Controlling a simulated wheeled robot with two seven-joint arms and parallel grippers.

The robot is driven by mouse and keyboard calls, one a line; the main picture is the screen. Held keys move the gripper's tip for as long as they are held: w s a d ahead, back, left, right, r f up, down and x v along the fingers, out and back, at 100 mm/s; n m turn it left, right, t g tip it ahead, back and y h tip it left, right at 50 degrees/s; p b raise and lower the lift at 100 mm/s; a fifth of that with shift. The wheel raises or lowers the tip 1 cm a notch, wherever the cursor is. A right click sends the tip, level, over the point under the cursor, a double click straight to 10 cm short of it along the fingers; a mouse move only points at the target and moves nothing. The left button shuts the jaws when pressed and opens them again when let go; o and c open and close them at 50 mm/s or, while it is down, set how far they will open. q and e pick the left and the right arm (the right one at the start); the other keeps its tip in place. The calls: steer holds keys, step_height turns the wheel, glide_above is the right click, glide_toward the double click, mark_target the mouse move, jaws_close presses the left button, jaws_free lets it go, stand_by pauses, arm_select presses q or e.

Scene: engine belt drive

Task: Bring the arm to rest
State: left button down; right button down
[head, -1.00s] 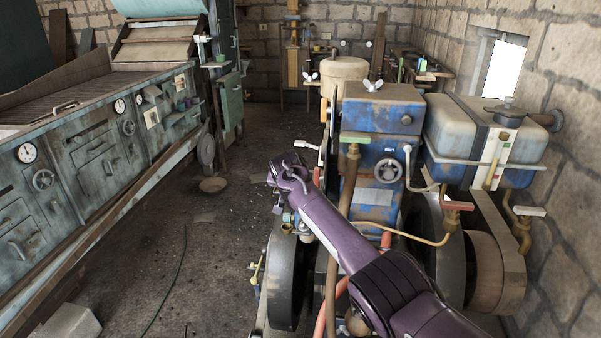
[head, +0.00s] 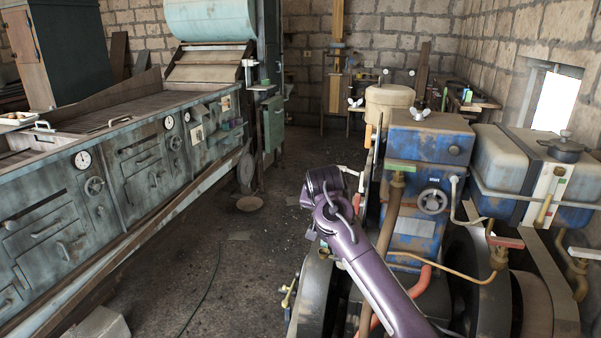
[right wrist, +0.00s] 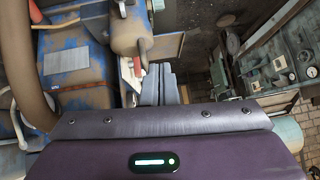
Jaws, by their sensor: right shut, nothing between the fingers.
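My right arm (head: 370,265) reaches up from the bottom of the head view, purple, with its bent wrist (head: 324,190) in front of the engine's left side. In the right wrist view the grey fingers of my right gripper (right wrist: 159,78) are together with nothing between them. In the head view the fingers cannot be made out clearly. The blue engine (head: 427,150) stands right of the wrist; its worn blue side also shows in the right wrist view (right wrist: 75,65). My left gripper is not in view.
A red pipe (head: 422,281) and a brown upright pipe (head: 392,215) run close to the forearm. Dark wheels (head: 312,300) stand below it. A grey-green cabinet bench (head: 120,175) lines the left. The floor (head: 250,255) between is mostly clear, with a thin hose lying on it.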

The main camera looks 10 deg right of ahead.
steer(key=s+f+n+g+y, duration=0.2)
steer(key=s+f+n+g, duration=0.1)
steer(key=s+f, duration=1.45)
steer(key=s+d+f+n+g, duration=0.1)
steer(key=s+d+n, duration=0.15)
steer(key=s, duration=1.05)
steer(key=s+d+f+n+g, duration=0.1)
steer(key=s+d, duration=0.2)
steer(key=s, duration=1)
step_height(320, 180, down, 31)
steer(key=s+g, duration=0.1)
steer(key=s, duration=0.2)
steer(key=s+d+f+g, duration=0.1)
steer(key=s+d+f, duration=0.2)
steer(key=s+f, duration=1.3)
steer(key=shift+s+d+f, duration=0.2)
steer(key=shift+s+f, duration=0.1)
steer(key=shift+s, duration=0.9)
